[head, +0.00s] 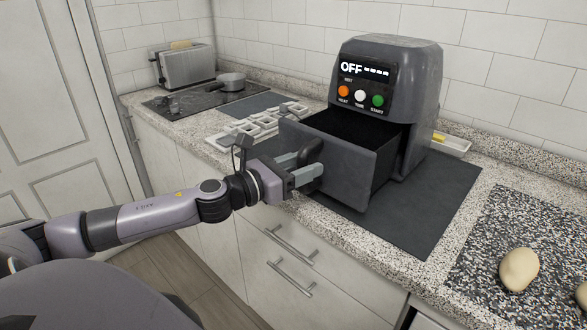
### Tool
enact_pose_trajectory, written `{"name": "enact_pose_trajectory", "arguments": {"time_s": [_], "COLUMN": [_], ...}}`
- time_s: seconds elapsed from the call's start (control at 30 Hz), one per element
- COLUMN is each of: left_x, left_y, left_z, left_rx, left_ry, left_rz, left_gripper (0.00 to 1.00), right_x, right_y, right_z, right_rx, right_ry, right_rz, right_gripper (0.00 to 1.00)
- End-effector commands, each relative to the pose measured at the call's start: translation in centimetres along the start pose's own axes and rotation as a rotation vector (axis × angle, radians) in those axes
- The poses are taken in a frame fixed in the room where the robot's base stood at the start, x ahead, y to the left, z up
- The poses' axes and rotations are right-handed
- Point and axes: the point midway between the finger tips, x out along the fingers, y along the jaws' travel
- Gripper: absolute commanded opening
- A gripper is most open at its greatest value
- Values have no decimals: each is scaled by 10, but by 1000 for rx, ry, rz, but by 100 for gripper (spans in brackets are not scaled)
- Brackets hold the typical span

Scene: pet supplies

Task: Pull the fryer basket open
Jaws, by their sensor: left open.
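A dark grey air fryer (425,75) stands on a dark mat on the counter, with a panel reading OFF and orange, white and green buttons. Its basket (345,160) is slid well out toward the front left, and its dark inside shows from above. The basket handle (312,172) is on the front face. My left gripper (308,167) is at the handle with its fingers open around or beside it; the fingers partly hide the handle, and I cannot tell whether they touch it. My right gripper is not in view.
A white rack-like object (255,125) lies left of the basket. A toaster (188,66) and a pan (231,82) on a black hob stand further back left. A pale roundish item (518,269) lies on a speckled mat at right. The dark mat (425,215) has free room right of the basket.

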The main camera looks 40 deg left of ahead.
Motion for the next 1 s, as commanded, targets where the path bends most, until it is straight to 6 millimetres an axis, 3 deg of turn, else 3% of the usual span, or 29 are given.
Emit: {"name": "enact_pose_trajectory", "arguments": {"time_s": [1.0], "left_x": [-64], "left_y": [-1], "left_z": [-1], "left_rx": [-2], "left_ry": [1], "left_rz": [-2], "left_gripper": [49], "right_x": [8], "right_y": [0], "right_z": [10], "right_rx": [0], "right_ry": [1], "right_rz": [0], "right_gripper": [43]}}
